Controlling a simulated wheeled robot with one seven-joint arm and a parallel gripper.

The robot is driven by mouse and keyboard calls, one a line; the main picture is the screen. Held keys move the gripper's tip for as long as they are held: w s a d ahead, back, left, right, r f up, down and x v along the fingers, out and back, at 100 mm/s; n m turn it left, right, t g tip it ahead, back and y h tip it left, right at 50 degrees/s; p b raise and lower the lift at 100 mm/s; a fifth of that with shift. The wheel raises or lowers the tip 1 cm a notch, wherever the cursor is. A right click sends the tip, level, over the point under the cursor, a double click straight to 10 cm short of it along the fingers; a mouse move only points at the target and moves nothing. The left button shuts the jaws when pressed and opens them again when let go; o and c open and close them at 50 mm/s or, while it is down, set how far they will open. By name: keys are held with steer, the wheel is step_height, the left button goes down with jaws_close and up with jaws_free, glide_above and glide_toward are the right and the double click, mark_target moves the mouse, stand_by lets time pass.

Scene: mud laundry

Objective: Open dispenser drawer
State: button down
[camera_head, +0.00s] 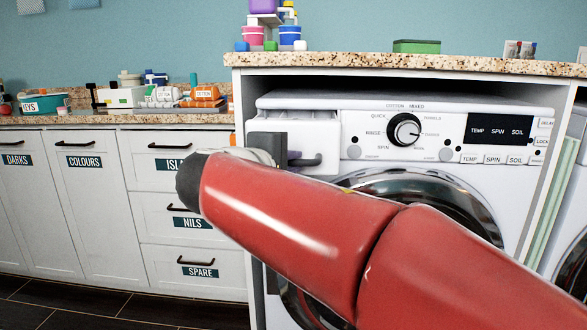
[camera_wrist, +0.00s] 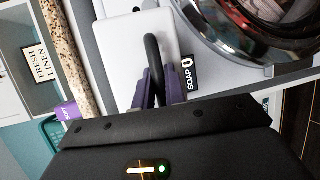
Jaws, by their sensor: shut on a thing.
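The washing machine (camera_head: 380,182) stands under a speckled counter. Its white dispenser drawer (camera_head: 314,134) is at the upper left of its front, with a dark bar handle (camera_head: 306,160). In the wrist view the drawer front (camera_wrist: 125,50) is a white panel with the black handle (camera_wrist: 152,62) across it. My gripper (camera_wrist: 158,88) has purple-grey fingers on both sides of the handle and is shut on it.
The round door (camera_head: 420,190) is just below and right of the drawer. The dial (camera_head: 404,130) is to its right. The granite counter (camera_head: 420,65) overhangs the machine. Cabinets with labelled drawers (camera_head: 185,215) stand at the left.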

steer(key=s+b, duration=0.1)
steer(key=s, duration=0.4)
steer(key=c, duration=1.7)
jaws_free()
steer(key=shift+a, duration=0.1)
steer(key=shift+c, duration=0.2)
steer(key=v, duration=0.7)
steer(key=shift+s+a, duration=0.15)
steer(key=shift+s, duration=0.15)
